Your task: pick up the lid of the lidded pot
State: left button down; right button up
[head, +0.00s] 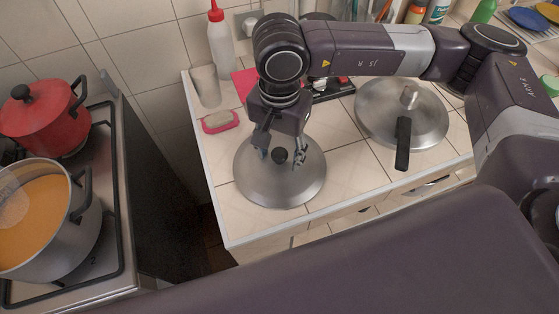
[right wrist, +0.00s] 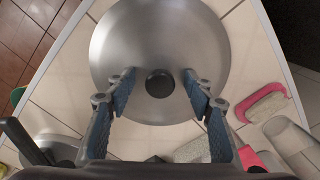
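A round steel lid (head: 258,184) with a black knob (head: 280,156) lies on the tiled counter. In the right wrist view the lid (right wrist: 160,35) fills the upper middle, with its knob (right wrist: 159,84) facing the camera. My right gripper (head: 281,160) is over the lid, its fingers pointing down. In the right wrist view my right gripper (right wrist: 160,78) is open, one finger on each side of the knob, with a gap on both sides. A red pot (head: 45,117) with a black-knobbed lid stands on the stove. My left gripper is not in view.
An open steel pot (head: 62,236) of orange soup stands on the stove (head: 112,225). A second steel lid or pan (head: 425,112) with a black handle lies right of my gripper. A pink-edged sponge (head: 220,122) and white bottle (head: 220,45) stand behind. The counter's left edge is close.

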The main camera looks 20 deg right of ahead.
jog(key=shift+s+f, duration=0.1)
jog(key=shift+f, duration=0.05)
grip_shut()
